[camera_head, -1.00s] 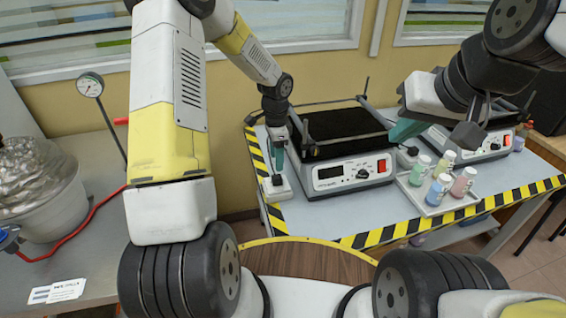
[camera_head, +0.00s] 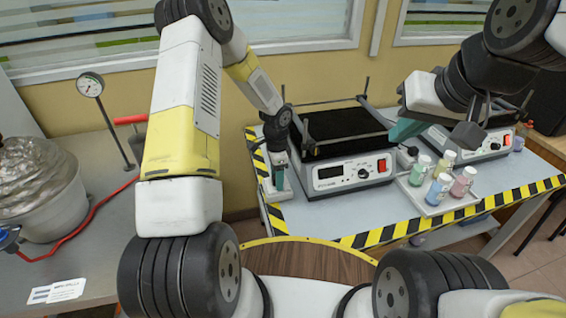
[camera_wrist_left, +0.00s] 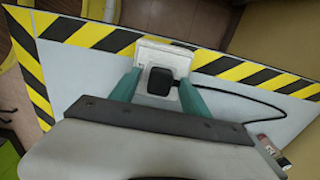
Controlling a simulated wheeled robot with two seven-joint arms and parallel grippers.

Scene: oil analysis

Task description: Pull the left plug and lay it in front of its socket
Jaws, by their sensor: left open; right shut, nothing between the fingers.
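The left plug (camera_wrist_left: 160,82) is a black block seated on a white socket (camera_wrist_left: 165,57), with a black cable leading off to the right in the left wrist view. My left gripper (camera_wrist_left: 158,90) is open, its teal fingers on either side of the plug, a gap showing on each side. In the head view the white socket (camera_head: 270,194) lies left of the nearer device, and my left gripper (camera_head: 277,182) points down at it, hiding the plug. My right gripper (camera_head: 398,132) is shut and empty, above the table right of that device.
The nearer device (camera_head: 352,172) stands just right of the left socket. A tray (camera_head: 430,207) with several small bottles and a second device (camera_head: 480,148) are farther right. The table top (camera_head: 318,215) in front of the left socket is clear, edged with yellow-black tape.

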